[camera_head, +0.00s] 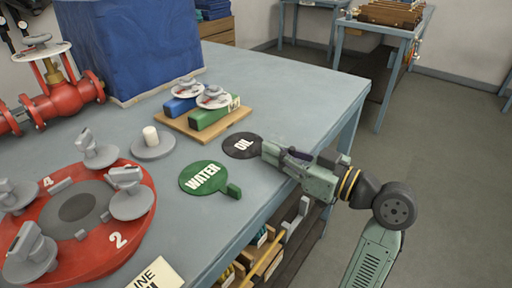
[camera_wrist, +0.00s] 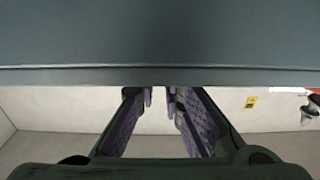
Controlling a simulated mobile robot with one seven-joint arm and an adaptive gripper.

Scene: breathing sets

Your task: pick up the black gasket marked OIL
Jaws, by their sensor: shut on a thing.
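The black gasket marked OIL (camera_head: 241,146) is a flat disc at the table's right side, and its white letters face up. My gripper (camera_head: 268,153) reaches in from the right, low over the table edge, and its fingers are shut on the gasket's right-hand side. The held part is hidden by the fingers. I cannot tell whether the disc is lifted off the table. In the wrist view my fingers (camera_wrist: 160,95) stand close together just below the table's edge, and the gasket cannot be made out there.
The green gasket marked WATER (camera_head: 204,178) lies close on the left. A wooden board (camera_head: 180,125) with blue and green valve blocks stands behind. A red round plate (camera_head: 110,257) with grey knobs is front left. The grey table (camera_head: 300,85) is bare behind the gripper.

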